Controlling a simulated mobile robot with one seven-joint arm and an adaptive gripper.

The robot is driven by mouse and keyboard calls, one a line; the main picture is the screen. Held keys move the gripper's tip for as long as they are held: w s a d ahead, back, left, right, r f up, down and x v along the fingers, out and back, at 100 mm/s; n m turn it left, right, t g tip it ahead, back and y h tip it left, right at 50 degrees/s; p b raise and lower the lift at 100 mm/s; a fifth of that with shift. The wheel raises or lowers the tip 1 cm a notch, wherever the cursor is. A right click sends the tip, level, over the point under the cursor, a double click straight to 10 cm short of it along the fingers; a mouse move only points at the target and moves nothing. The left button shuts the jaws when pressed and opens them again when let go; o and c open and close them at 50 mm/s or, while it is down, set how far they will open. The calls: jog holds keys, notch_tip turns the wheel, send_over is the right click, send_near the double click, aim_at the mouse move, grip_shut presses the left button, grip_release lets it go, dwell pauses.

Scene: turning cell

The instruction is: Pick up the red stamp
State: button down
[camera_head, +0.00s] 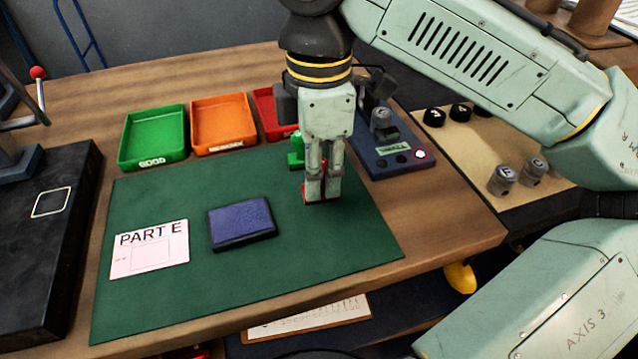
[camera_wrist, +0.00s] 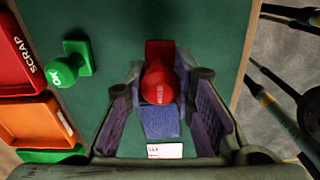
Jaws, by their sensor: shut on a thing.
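The red stamp (camera_wrist: 160,82) stands on the green mat (camera_head: 280,270), its round handle and red base showing in the wrist view. My gripper (camera_head: 322,196) points down at the mat's right part, with its fingers on either side of the stamp, shut on it. In the head view the fingers hide most of the stamp and only a little red shows at their tips. I cannot tell whether its base touches the mat.
A green stamp (camera_head: 296,152) marked OK (camera_wrist: 76,62) stands close to my gripper. A blue ink pad (camera_head: 242,222) and a PART E card (camera_head: 150,248) lie on the mat. Green (camera_head: 152,137), orange (camera_head: 221,123) and red (camera_head: 268,113) trays stand behind. A control box (camera_head: 395,160) stands right.

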jog(key=s+r+b, duration=0.1)
jog(key=s+b, duration=0.1)
jog(key=s, duration=1.4)
jog(key=shift+a+r+b, duration=0.35)
jog(key=shift+a+b, duration=0.05)
jog(key=shift+a, duration=0.05)
